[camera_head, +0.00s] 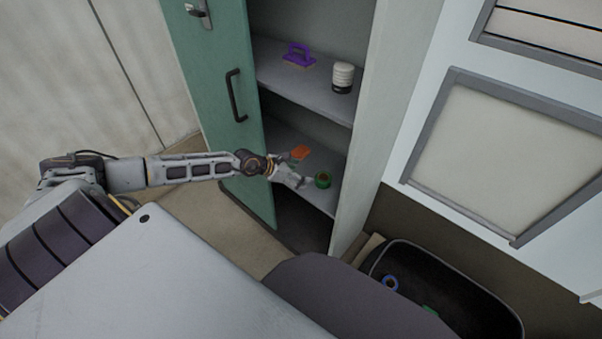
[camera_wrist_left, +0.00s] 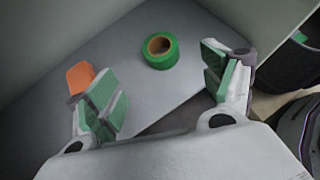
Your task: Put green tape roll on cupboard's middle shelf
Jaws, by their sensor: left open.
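The green tape roll (camera_head: 323,180) lies flat on the lower of the two visible shelves (camera_head: 322,200) of the cupboard, close to its front edge. In the left wrist view the roll (camera_wrist_left: 160,50), with its brown core, lies beyond my fingertips, between them in the picture and apart from both. My left gripper (camera_head: 301,180) is open and empty, reaching into the cupboard beside the roll. It shows green pads in the wrist view (camera_wrist_left: 163,90). The cupboard's green door (camera_head: 215,90) stands open on the left. My right gripper is not in view.
An orange item (camera_head: 300,152) lies on the same shelf. The upper visible shelf (camera_head: 310,88) carries a purple-handled tool (camera_head: 298,55) and a white ribbed object (camera_head: 342,78).

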